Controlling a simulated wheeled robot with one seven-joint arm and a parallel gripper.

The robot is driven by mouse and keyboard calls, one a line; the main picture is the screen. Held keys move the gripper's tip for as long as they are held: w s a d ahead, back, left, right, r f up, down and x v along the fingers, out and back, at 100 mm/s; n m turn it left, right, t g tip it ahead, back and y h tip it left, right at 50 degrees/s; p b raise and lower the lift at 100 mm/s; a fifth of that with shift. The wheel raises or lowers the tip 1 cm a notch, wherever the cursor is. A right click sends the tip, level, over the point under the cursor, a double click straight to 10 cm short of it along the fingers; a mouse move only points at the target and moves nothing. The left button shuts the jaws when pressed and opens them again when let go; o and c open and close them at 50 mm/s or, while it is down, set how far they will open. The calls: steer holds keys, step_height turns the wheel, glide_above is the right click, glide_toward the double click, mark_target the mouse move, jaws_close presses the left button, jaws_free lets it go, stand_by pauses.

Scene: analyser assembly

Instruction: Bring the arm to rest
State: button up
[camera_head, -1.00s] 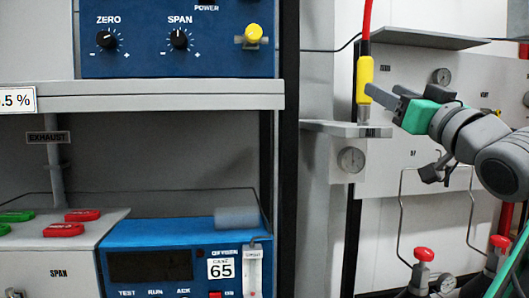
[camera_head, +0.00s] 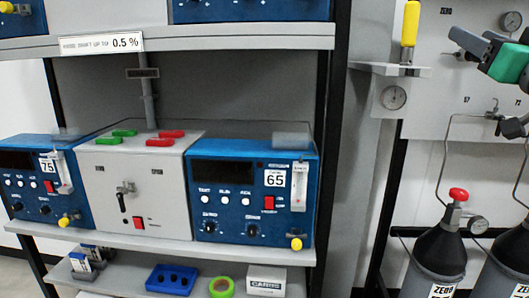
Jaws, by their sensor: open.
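My gripper (camera_head: 458,45), with grey fingers and a green body, is at the upper right in the head view. Its jaws are open, and I see nothing between them. It points left toward a yellow connector (camera_head: 410,22) that stands upright on a small wall bracket (camera_head: 385,69). A gap shows between the fingertips and the connector. The rest of my arm is mostly cut off by the right edge.
Two gas cylinders (camera_head: 440,250) with gauges and a red knob stand below my gripper. Bent tubes rise beside them to the wall panel (camera_head: 470,165). A rack (camera_head: 200,38) on the left holds blue analysers (camera_head: 230,170) and a grey switch box (camera_head: 165,190).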

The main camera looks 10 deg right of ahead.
steer(key=w+a+f+m+g+p, duration=0.2)
steer(key=w+a+f+g+p, duration=0.25)
steer(key=w+f, duration=0.5)
steer(key=w+a+f+g+y+p, duration=0.1)
steer(key=w+a+f+g+p, duration=0.15)
steer(key=a+f, duration=0.35)
steer(key=w+a+f+g+y+p, duration=0.1)
steer(key=a+f+g+p, duration=0.15)
steer(key=a+f, duration=0.4)
steer(key=s+a+f+n+g+p, duration=0.2)
steer(key=s+a+f, duration=0.4)
steer(key=f, duration=0.5)
steer(key=s+a+f+n+g+y+p, duration=0.1)
steer(key=s+a+f+n+g+p, duration=0.1)
steer(key=s+a+f+g+p, duration=0.2)
steer(key=s+a+f+g, duration=0.3)
steer(key=s+f, duration=0.4)
steer(key=shift+s+a, duration=0.15)
steer(key=shift+s, duration=0.15)
steer(key=shift+r, duration=0.1)
